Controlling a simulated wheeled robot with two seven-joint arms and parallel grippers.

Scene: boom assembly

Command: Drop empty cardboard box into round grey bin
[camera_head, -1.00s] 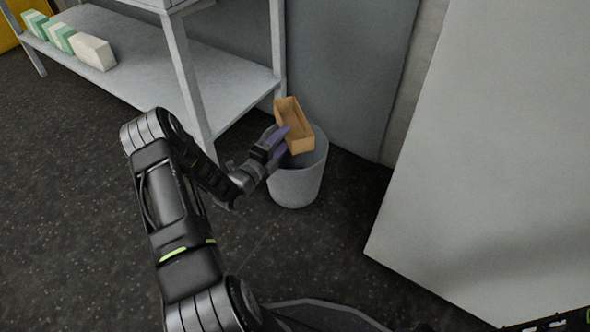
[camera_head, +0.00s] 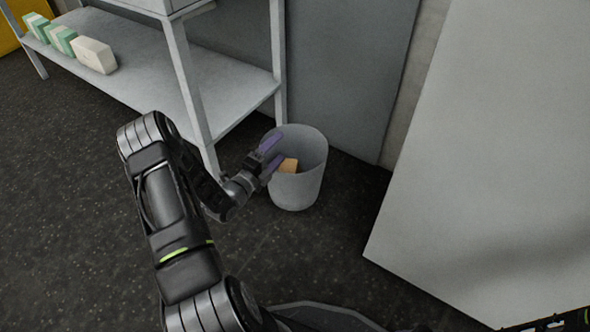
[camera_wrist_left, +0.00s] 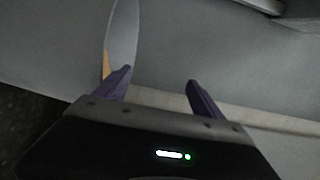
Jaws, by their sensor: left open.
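The round grey bin (camera_head: 297,190) stands on the dark floor in the head view, beside the shelf leg. The cardboard box (camera_head: 289,165) is inside the bin, and only a small tan part of it shows above the near rim. My left gripper (camera_head: 274,152) is at the left rim of the bin, open and empty, with its purple fingers apart. In the left wrist view the open fingers (camera_wrist_left: 160,88) show, with part of the bin (camera_wrist_left: 122,38) and a sliver of the box (camera_wrist_left: 106,65) beyond the left finger. My right gripper is not in view.
A grey shelf (camera_head: 150,62) stands at the upper left, its leg close to the bin. Several white and green boxes (camera_head: 94,55) lie on it. A large pale panel (camera_head: 480,170) fills the right. The dark floor (camera_head: 60,200) at the left is clear.

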